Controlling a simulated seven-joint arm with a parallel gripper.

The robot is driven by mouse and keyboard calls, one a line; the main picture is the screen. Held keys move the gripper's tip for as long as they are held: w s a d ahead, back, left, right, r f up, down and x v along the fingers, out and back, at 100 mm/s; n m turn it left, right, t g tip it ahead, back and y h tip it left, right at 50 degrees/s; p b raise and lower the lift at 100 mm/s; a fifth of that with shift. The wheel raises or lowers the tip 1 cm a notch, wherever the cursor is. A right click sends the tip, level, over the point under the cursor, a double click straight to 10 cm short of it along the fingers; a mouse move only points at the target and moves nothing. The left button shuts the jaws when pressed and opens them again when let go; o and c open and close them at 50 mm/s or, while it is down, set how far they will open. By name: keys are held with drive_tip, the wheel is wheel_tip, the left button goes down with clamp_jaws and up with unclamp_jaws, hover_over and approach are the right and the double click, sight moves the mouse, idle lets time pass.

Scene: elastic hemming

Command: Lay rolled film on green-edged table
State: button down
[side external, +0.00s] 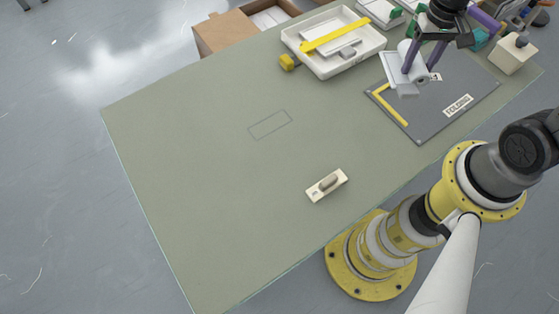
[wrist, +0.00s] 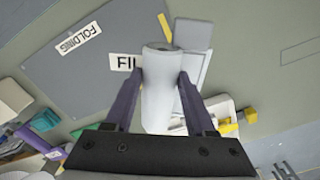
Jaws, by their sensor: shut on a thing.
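The rolled film is a pale grey-white roll (wrist: 158,88), held between the two purple fingers of my gripper (wrist: 158,92) in the wrist view. In the side external view my gripper (side external: 414,58) is shut on the roll (side external: 404,50) above the dark grey folding board, near a light grey flat piece (side external: 402,76). I cannot tell the exact gap between roll and board. The green-edged table (side external: 200,160) has a wide bare top with a thin outlined rectangle (side external: 270,125) drawn near its middle.
The dark board (side external: 440,95) carries a FOLDING label and a yellow corner strip (side external: 390,108). A white tray (side external: 345,62) with a yellow bar stands at the back. A small white block with a knob (side external: 327,186) lies near the front. A cardboard box (side external: 225,33) sits behind. The table's left half is clear.

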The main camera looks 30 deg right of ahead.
drive_tip(key=w+a+r+n, duration=0.1)
drive_tip(key=w+a, duration=0.1)
drive_tip(key=a, duration=1.5)
drive_tip(key=s+a+n, duration=0.3)
drive_tip(key=s+a, duration=0.1)
drive_tip(key=a, duration=0.3)
drive_tip(key=s+a+n, duration=0.2)
drive_tip(key=s+a, duration=0.2)
drive_tip(key=a, duration=0.3)
drive_tip(key=w+a+f, duration=0.8)
drive_tip(key=a, duration=0.2)
drive_tip(key=shift+w+a+f, duration=0.1)
drive_tip(key=shift+w+f, duration=0.3)
drive_tip(key=shift+w+a+f, duration=0.1)
drive_tip(key=shift+a+f, duration=0.05)
drive_tip(key=shift+f, duration=1.55)
drive_tip(key=shift+f, duration=0.15)
drive_tip(key=shift+c, duration=1.2)
unclamp_jaws()
